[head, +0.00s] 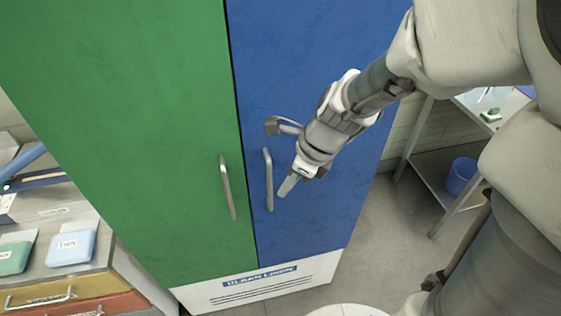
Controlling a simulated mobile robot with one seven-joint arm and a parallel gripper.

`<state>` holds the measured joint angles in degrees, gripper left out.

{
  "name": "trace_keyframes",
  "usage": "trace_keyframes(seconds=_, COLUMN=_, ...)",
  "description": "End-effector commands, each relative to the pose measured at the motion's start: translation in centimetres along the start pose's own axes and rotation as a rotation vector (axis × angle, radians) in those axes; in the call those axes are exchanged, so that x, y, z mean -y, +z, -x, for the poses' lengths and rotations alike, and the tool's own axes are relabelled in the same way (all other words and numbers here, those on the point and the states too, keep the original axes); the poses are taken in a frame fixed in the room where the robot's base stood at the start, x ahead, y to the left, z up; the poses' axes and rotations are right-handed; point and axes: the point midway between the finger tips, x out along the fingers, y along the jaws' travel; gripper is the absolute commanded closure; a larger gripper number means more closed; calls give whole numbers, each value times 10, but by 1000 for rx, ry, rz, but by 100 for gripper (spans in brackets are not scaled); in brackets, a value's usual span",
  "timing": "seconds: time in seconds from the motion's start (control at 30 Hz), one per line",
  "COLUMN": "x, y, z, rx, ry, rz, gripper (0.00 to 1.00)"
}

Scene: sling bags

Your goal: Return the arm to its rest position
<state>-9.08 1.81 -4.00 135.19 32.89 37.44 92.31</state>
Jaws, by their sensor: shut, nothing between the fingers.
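My gripper (287,186) is shut and empty. It is in front of the blue door (300,60) of a tall cabinet, just right of that door's metal handle (268,179). A small gap seems to show between fingertips and handle, but I cannot tell how far apart they are in depth. My arm reaches in from the upper right, angled down and left. Both the blue door and the green door (110,100) look closed.
The green door has its own handle (227,187). A drawer unit with blue and green packs (73,247) stands at the left. A metal table (434,160) and a blue bin (461,175) are at the right. Grey floor (385,240) lies clear between cabinet and table.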

Motion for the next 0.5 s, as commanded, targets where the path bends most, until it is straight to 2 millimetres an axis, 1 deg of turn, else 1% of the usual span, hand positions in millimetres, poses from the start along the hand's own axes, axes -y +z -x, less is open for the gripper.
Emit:
trace_keyframes(seconds=0.03, x=-1, y=1, z=6, rx=1, ry=-2, rz=2, gripper=100)
trace_keyframes(seconds=0.1, x=-3, y=1, z=11, rx=1, ry=-1, rz=1, gripper=100)
trace_keyframes(seconds=0.27, x=-5, y=0, z=19, rx=-1, ry=-8, rz=40, gripper=100)
trace_keyframes(seconds=0.37, x=-8, y=-4, z=28, rx=-5, ry=-30, rz=169, gripper=100)
trace_keyframes(seconds=0.47, x=-12, y=-11, z=42, rx=-22, ry=-67, rz=392, gripper=100)
trace_keyframes(seconds=0.5, x=-14, y=-14, z=49, rx=-35, ry=-85, rz=497, gripper=100)
